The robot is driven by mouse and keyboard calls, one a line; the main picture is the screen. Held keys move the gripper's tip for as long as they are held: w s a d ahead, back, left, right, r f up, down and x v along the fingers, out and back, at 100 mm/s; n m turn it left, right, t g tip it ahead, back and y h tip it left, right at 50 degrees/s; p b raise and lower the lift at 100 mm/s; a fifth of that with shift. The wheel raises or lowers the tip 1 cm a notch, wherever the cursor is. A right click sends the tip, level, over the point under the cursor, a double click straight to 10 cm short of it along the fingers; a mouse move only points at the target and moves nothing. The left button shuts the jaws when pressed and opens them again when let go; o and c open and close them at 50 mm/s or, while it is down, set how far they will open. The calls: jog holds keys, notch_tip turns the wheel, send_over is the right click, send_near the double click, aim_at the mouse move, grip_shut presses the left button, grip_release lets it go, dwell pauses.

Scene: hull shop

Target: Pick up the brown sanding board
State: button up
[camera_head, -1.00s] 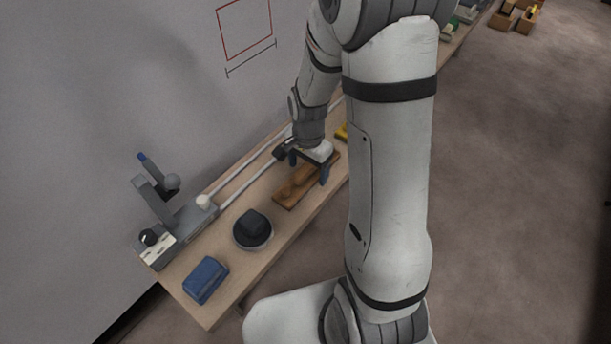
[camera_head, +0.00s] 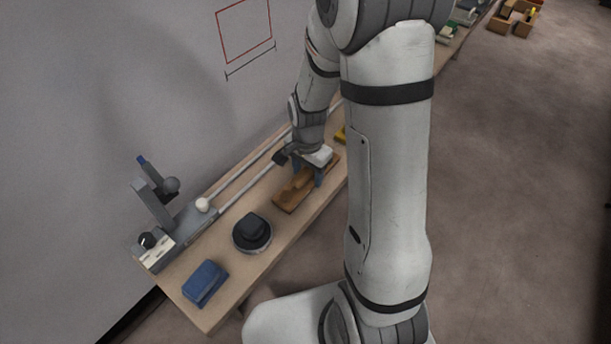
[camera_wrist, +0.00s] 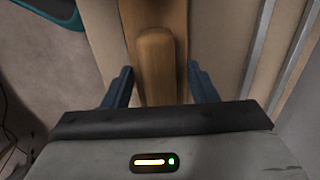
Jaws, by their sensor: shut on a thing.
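The brown sanding board (camera_head: 288,201) is a long flat wooden board with a raised rounded handle. It lies on the workbench in the head view, and I see no clear gap under it. My gripper (camera_head: 308,174) is over the far part of the board, pointing down. In the wrist view the board's handle (camera_wrist: 157,58) runs between the two blue fingers of my gripper (camera_wrist: 160,80), which are shut on it. The exact contact is hidden below the gripper body.
A dark round sander (camera_head: 252,233) and a blue block (camera_head: 205,283) stand nearer on the narrow workbench (camera_head: 225,300). A grey clamp-like device (camera_head: 155,205) and rails run along the wall side. A yellow item (camera_head: 341,134) lies beyond my gripper.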

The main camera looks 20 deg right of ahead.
notch_tip(320, 180, up, 10)
jog(key=p, duration=0.3)
dwell(0.3)
